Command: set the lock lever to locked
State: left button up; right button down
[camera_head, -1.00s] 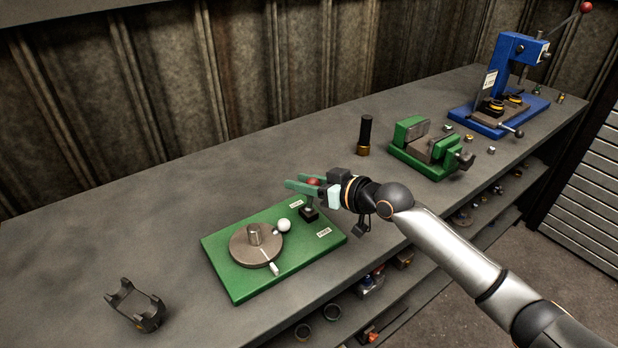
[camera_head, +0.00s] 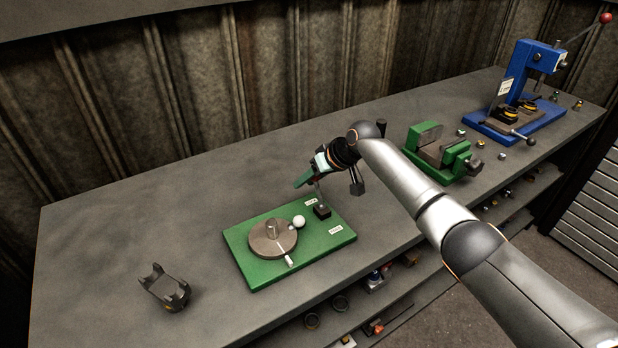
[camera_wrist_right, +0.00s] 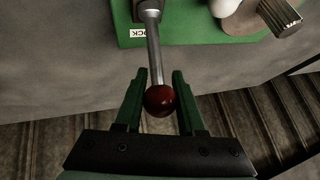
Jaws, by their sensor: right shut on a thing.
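The green plate (camera_head: 262,274) lies on the bench and carries a round brown disc (camera_head: 265,247) with a white knob (camera_head: 298,221). The lock lever is a grey rod (camera_head: 318,190) rising from a black block (camera_head: 322,211) on the plate. Its red ball (camera_wrist_right: 160,100) shows in the right wrist view but is hidden in the head view. My right gripper (camera_wrist_right: 160,95) is shut on the ball, one green finger on each side. The rod (camera_wrist_right: 154,50) passes close to a white label (camera_wrist_right: 138,33), partly covered, reading "OCK". My left gripper is not in view.
A green vise (camera_head: 440,155) and a blue press (camera_head: 515,95) stand on the bench to the right. A dark forked bracket (camera_head: 165,290) lies at the front left. The bench behind the plate is clear. Shelves under the bench hold several small parts.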

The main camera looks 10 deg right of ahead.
jog(key=shift+w+a+f, duration=0.1)
dwell(0.5)
jog(key=c, duration=0.5)
grip_release()
jog(key=v, duration=1.2)
jog(key=shift+r, duration=0.25)
jog(key=shift+d, duration=0.25)
